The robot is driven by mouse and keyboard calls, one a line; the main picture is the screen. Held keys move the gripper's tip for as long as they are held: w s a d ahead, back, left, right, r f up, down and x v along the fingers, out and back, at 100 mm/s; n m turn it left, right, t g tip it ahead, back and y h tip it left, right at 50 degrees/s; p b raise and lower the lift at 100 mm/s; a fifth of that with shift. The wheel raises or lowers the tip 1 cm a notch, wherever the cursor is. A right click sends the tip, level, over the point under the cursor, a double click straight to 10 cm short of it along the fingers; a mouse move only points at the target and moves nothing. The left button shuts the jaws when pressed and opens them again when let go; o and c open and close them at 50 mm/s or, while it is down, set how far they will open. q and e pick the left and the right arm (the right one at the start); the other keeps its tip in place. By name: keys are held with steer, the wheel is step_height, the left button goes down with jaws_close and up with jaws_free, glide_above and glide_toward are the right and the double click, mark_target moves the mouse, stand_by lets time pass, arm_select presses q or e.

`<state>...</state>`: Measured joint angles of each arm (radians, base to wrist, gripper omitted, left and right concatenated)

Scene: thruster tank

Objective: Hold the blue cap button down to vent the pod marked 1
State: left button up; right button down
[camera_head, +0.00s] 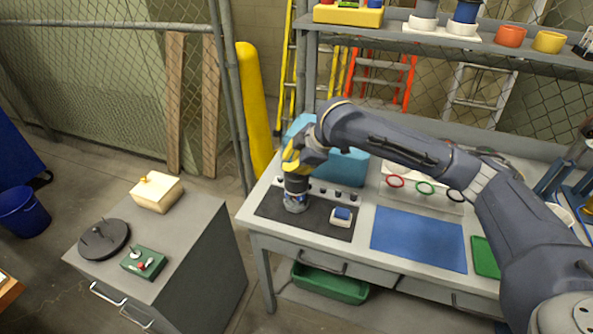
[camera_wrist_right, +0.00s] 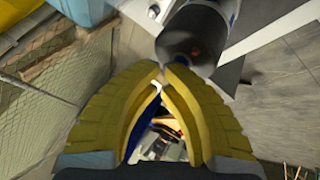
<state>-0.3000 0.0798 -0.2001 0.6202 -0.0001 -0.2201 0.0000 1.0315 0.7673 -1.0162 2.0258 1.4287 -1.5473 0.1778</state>
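My right gripper (camera_head: 291,166) has yellow fingers and is over the dark pod (camera_head: 296,186) at the left of the black mat (camera_head: 330,230). In the right wrist view its fingertips (camera_wrist_right: 162,71) almost meet, with nothing seen between them. There a dark cylinder (camera_wrist_right: 192,40) lies just beyond the tips; I cannot tell whether they touch it. The pod stands upright on a grey round base. No mark 1 is readable, and I cannot make out a blue cap button on the pod. A small white block with a blue top (camera_head: 342,214) sits on the mat. My left gripper is not in view.
Several small knobs stand along the mat's back edge, before a light-blue case (camera_head: 345,168). A blue mat (camera_head: 418,238) lies to the right, with coloured rings (camera_head: 425,187) behind. A grey cabinet (camera_head: 195,225) at left bears a green control box (camera_head: 143,262). A shelf is above.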

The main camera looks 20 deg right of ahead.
steer(key=shift+r, duration=0.1)
stand_by(0.5)
steer(key=shift+r, duration=0.8)
steer(key=shift+r, duration=2.5)
